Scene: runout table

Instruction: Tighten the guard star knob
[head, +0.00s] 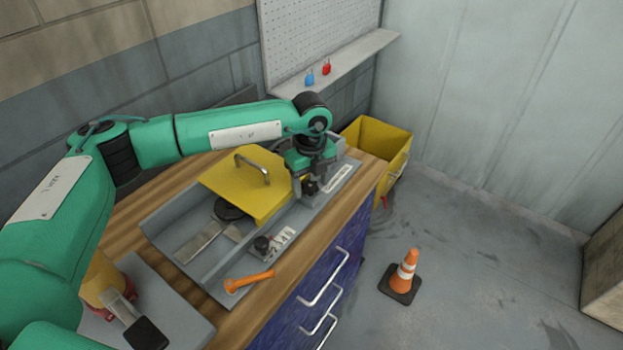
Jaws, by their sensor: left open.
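The yellow guard (240,183) with a grey handle covers part of the grey runout table (160,240). My left gripper (311,188) is open and points down at the right end of the guard, over the grey bed. A small dark part shows at its fingertips. It may be the guard star knob, but the gripper hides most of it, and I cannot tell whether they touch. Another black knob (262,244) stands beside a white label, nearer the front edge. My right gripper is not in view.
An orange tool (249,281) lies near the front edge above the blue drawers (315,285). A grey plate (180,312) with a black-ended object is at lower left. A yellow bin (378,140) stands behind the bench; a traffic cone (404,276) stands on the floor.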

